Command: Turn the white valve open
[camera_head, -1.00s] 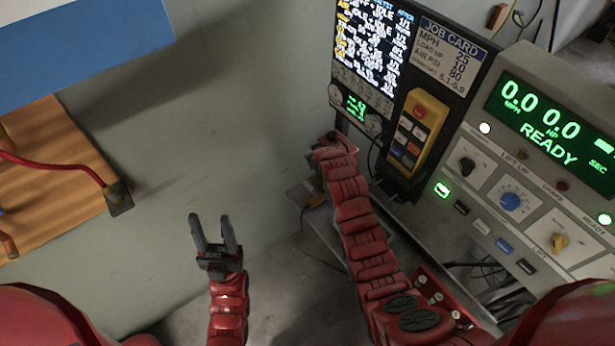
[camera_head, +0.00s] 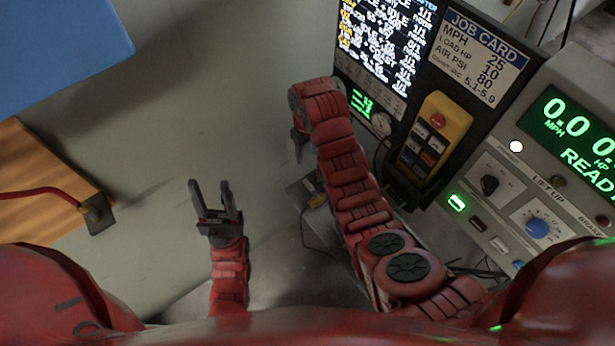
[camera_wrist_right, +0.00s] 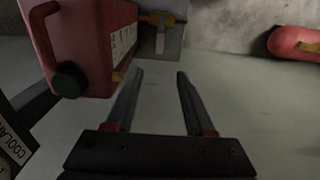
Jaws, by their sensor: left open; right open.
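No white valve can be made out in either view. My left gripper (camera_head: 215,196) is open and empty, fingers pointing up the picture, over the grey floor area in the head view. My right arm reaches up the middle of the head view, and its gripper (camera_head: 299,150) hangs at the far end, partly hidden behind the wrist. In the right wrist view my right gripper (camera_wrist_right: 158,78) is open, with nothing between its fingers. A red jug (camera_wrist_right: 90,45) with a dark cap is just beyond its left finger.
A control console (camera_head: 545,150) with green readouts stands at right. Beside it are a screen with a job card (camera_head: 484,52) and a yellow pendant (camera_head: 436,130). A blue block (camera_head: 60,50) and a wooden board (camera_head: 40,190) with a red cable lie at left. A red object (camera_wrist_right: 295,43) shows in the wrist view.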

